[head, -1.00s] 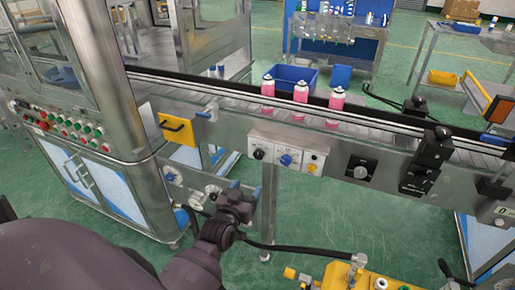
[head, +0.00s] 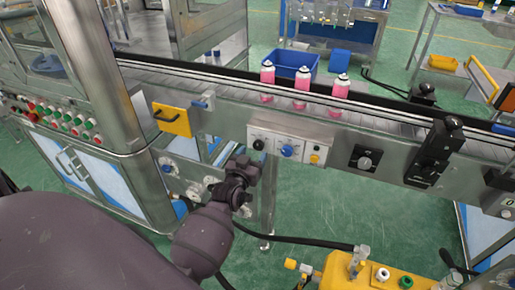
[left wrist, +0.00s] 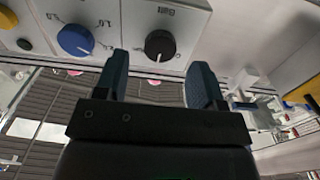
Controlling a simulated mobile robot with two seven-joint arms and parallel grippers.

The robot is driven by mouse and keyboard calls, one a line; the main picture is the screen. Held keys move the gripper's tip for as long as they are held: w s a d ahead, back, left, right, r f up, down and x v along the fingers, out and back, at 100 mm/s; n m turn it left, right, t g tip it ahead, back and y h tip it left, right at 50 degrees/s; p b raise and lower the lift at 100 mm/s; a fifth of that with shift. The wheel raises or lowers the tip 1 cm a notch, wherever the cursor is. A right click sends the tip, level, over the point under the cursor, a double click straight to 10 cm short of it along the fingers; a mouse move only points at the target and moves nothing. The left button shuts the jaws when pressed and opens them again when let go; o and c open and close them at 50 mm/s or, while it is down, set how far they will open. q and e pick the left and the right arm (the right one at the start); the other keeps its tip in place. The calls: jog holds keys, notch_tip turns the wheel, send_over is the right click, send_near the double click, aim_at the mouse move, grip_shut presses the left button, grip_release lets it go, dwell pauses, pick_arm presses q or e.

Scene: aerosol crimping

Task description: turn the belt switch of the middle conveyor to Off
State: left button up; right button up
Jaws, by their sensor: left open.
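The belt switch is a black knob (left wrist: 159,44) under a label that appears to read "Belt", upside down in the left wrist view. Its white mark points toward the bottom of that view; I cannot read which position that is. In the head view the knob (head: 259,144) is leftmost on the white panel (head: 273,138) on the conveyor's front. My left gripper (head: 243,167) is just below and left of the panel. In the wrist view its open fingers (left wrist: 160,78) straddle the knob's line, with the knob beyond the tips and nothing held. My right gripper is out of view.
A blue knob (head: 287,150) and a yellow button (head: 314,158) sit beside the switch. A yellow plate with a handle (head: 172,119) is left of the panel. Three pink bottles (head: 301,89) stand on the conveyor (head: 380,117). A yellow machine (head: 345,272) is low in front.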

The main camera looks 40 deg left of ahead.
aim_at(257, 147)
pick_arm(q)
jog(key=shift+x, duration=2.05)
jog(key=c, duration=0.9)
